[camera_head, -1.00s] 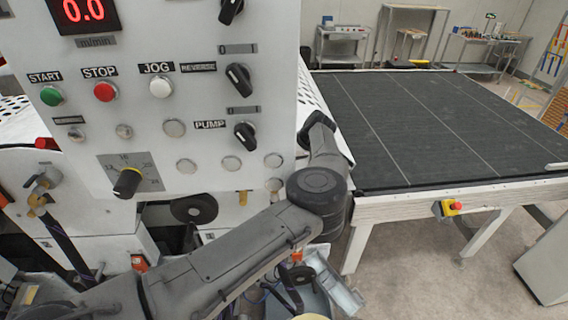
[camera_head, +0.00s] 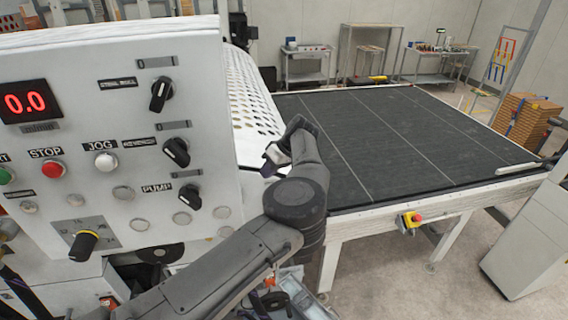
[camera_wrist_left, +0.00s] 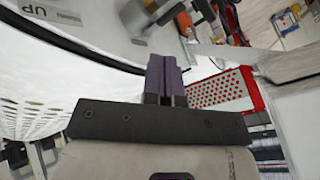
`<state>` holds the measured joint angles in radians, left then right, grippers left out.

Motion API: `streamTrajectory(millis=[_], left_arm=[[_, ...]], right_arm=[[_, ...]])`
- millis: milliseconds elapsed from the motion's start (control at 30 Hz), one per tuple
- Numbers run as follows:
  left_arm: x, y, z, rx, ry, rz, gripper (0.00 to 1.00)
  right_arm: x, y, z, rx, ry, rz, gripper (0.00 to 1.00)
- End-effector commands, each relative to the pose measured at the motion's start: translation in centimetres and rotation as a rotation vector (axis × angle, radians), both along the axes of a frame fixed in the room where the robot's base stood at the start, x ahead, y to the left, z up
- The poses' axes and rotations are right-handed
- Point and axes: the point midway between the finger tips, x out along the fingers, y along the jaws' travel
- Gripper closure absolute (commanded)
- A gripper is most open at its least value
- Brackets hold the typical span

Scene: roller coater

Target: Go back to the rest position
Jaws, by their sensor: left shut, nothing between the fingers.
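My left gripper (camera_head: 273,160) is in the head view, at the end of my dark grey left arm, just right of the control panel (camera_head: 120,150). In the left wrist view the two purple fingers (camera_wrist_left: 165,78) are together with nothing between them. The gripper appears clear of the panel, with the perforated white cover behind it. My right gripper is in neither view.
A dark conveyor table (camera_head: 390,140) with an emergency stop button (camera_head: 416,217) on its front edge lies to the right. A white cabinet (camera_head: 530,240) stands at the lower right. Tables stand along the back wall. Open floor lies in front of the conveyor.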

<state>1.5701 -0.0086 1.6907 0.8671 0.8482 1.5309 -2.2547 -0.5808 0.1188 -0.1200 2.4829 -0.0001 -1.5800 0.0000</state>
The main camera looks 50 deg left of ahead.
Motion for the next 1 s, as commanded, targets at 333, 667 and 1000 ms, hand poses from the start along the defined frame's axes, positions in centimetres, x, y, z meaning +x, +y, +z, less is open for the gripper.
streamTrajectory(millis=[333, 667, 1000], left_arm=[[0.0, 0.0, 0.6, 0.007, 0.002, 0.004, 1.0], [-7.5, 10.9, -2.3, 0.619, 0.043, 0.066, 1.0], [-10.9, 16.6, 3.7, 1.383, -0.054, -0.347, 1.0]], right_arm=[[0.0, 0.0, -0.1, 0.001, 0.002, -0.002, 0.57], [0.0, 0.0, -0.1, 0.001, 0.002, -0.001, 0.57], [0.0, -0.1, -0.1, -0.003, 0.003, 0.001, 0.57]])
